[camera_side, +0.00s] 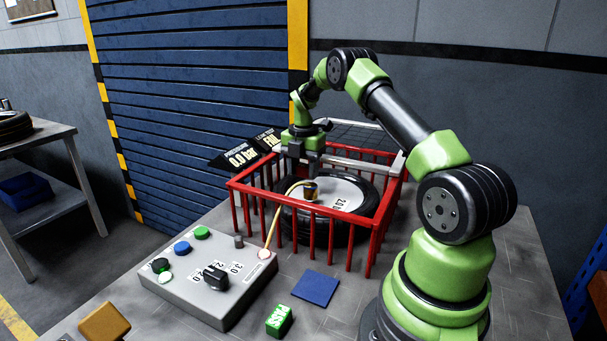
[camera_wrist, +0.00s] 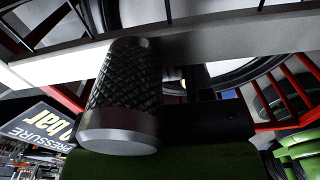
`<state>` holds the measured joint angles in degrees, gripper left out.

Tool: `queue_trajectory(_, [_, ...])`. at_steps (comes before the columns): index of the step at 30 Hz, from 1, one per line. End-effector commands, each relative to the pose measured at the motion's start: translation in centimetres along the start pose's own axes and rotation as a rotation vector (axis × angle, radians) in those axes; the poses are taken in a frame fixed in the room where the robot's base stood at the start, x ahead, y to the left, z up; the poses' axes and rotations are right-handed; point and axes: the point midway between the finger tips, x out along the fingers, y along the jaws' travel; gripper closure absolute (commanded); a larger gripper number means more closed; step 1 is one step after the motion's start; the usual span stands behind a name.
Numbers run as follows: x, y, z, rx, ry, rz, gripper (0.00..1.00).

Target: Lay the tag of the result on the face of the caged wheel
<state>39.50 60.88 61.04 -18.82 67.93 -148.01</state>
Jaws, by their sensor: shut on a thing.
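The caged wheel (camera_side: 288,218) is a black tyre with a pale face (camera_side: 350,188) marked 2.0, lying flat inside the red cage (camera_side: 232,190). My gripper (camera_side: 303,172) is over the cage's back-left part, by a pale bar (camera_side: 362,165). In the wrist view a knurled dark handle (camera_wrist: 125,95) lies across my gripper, which is shut on it. A green block tag (camera_side: 279,320) marked PASS is on the table front. An orange-brown block (camera_side: 104,323) is at the front left; its marking is not visible.
A yellow hose (camera_side: 271,228) runs from the grey control box (camera_side: 216,288) to a dark chuck (camera_side: 310,190) at the wheel. Dark mesh (camera_side: 360,137) lies behind the pale bar. A pressure display (camera_side: 240,158) reads 0.0 bar. A blue pad (camera_side: 316,288) lies before the cage.

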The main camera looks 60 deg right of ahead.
Motion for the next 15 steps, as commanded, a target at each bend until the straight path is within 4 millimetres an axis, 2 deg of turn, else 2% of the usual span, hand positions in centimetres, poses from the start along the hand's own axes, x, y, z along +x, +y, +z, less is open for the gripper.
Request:
queue_trajectory(3, [1.46,-0.10,-0.14,0.002,0.006,-0.005,0.79])
queue_trajectory(15, [1.86,-0.06,-0.10,0.002,0.004,-0.003,0.79])
